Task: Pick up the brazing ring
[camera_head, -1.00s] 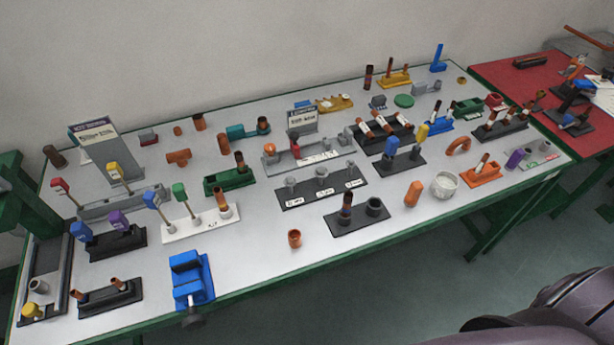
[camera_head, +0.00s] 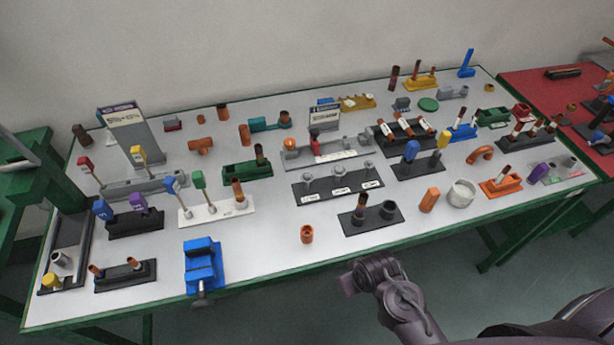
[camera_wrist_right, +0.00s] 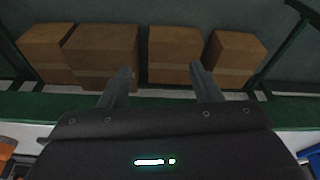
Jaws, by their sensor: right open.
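I cannot tell for sure which thing is the brazing ring. A small brass-coloured ring-like piece (camera_head: 487,87) lies at the back right of the table in the head view. A short orange copper piece (camera_head: 307,234) stands alone near the front edge. My right gripper (camera_wrist_right: 157,80) is open and empty in the right wrist view, with its fingers apart in front of the table's green edge. My right arm shows at the lower right of the head view, in front of the table; its fingers cannot be made out there. My left gripper is not in view.
The grey table (camera_head: 275,250) holds many fixtures. A blue vise (camera_head: 203,265) sits at the front left, a black stand (camera_head: 370,217) at front centre and a white cup (camera_head: 461,193) to the right. A red table (camera_head: 545,92) stands at right. Cardboard boxes (camera_wrist_right: 103,52) are beyond the green edge.

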